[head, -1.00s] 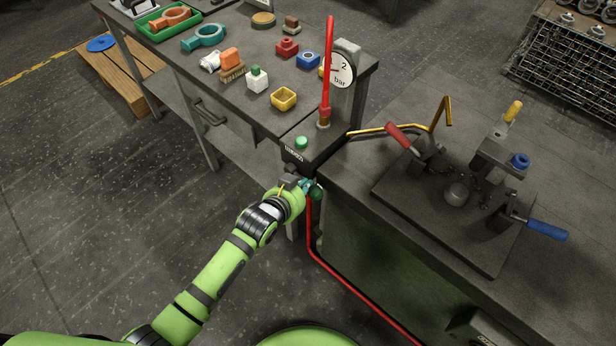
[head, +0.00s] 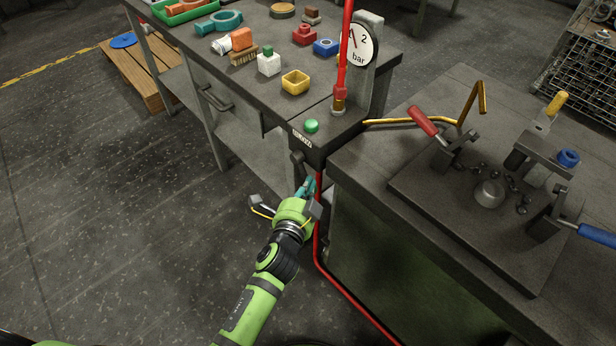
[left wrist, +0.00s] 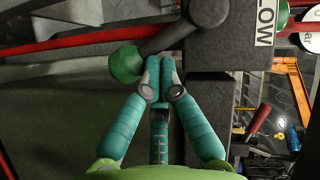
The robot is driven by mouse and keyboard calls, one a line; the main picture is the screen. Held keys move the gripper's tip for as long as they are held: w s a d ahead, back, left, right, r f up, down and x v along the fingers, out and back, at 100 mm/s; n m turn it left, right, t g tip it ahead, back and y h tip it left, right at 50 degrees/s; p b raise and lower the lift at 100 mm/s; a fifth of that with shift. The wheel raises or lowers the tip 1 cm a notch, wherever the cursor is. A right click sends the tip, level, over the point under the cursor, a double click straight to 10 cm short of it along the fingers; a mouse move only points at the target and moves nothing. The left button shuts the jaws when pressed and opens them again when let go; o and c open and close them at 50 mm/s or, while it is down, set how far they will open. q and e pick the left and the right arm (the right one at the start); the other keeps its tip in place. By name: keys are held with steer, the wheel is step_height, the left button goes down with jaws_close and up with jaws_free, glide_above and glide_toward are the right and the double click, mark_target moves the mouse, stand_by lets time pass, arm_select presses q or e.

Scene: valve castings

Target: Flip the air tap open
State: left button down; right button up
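The air tap has a dark lever (left wrist: 170,38) ending in a green ball knob (left wrist: 127,63) in the left wrist view. The lever slants from the dark pivot at upper right down to the knob at left. My left gripper (left wrist: 160,62) has its teal fingertips together, just right of the knob and against or very near the lever's lower side. I cannot tell whether they touch. In the head view my left gripper (head: 309,184) is below the front corner of the bench, beside the red air pipe (head: 317,245); the knob is hidden there. My right gripper is not in view.
A green button (head: 311,126) and a pressure gauge (head: 361,44) sit above the tap on the bench corner. The bench (head: 215,62) holds several coloured castings. A fixture plate (head: 455,225) with clamps is at right. Open floor lies at left.

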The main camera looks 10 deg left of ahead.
arm_select(q)
steer(key=shift+w+a+f+m+t+b, duration=0.5)
steer(key=shift+m+b, duration=0.4)
steer(key=shift+b, duration=1.4)
steer(key=shift+w+a+f+m+t+b, duration=0.25)
steer(key=shift+f+m+t+b, duration=0.45)
steer(key=shift+b, duration=1.55)
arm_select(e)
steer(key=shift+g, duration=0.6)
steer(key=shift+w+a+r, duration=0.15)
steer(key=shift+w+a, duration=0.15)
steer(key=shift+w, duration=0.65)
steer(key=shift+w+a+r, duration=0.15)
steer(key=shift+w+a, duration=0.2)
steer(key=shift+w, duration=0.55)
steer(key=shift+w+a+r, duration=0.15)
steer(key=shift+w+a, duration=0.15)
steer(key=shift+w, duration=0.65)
arm_select(q)
steer(key=shift+s+r, duration=0.1)
steer(key=shift+r, duration=0.05)
